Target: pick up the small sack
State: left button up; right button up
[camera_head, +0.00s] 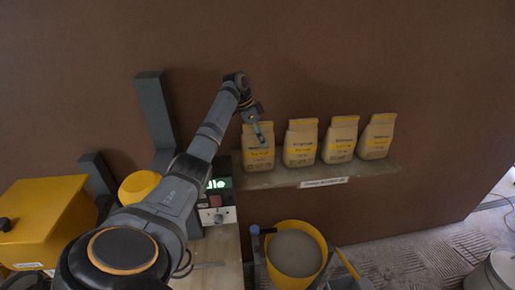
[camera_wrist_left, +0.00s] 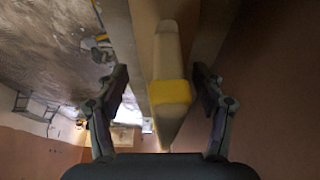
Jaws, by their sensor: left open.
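Several small paper sacks with yellow tops stand upright in a row on a narrow wall shelf (camera_head: 318,175) in the head view. The leftmost small sack (camera_head: 258,158) is right below my left gripper (camera_head: 262,132), which partly covers its top. The other sacks (camera_head: 301,148) stand to its right with small gaps. In the left wrist view one sack (camera_wrist_left: 171,92) with a yellow band shows between the two open fingers of my left gripper (camera_wrist_left: 160,95), with space on both sides. I cannot tell which sack it is. My right gripper is not in view.
Below the shelf stands a yellow bucket (camera_head: 323,254) with grey content. A control box (camera_head: 217,205) with a green display and a red button is left of it. A yellow machine (camera_head: 45,222) fills the lower left. The wall behind the sacks is plain brown.

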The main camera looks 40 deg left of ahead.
pick_arm(q)
jog(key=shift+w+f, duration=0.2)
jog(key=shift+f, duration=0.1)
jog(key=shift+s, duration=0.1)
grip_shut()
jog(key=shift+r, duration=0.1)
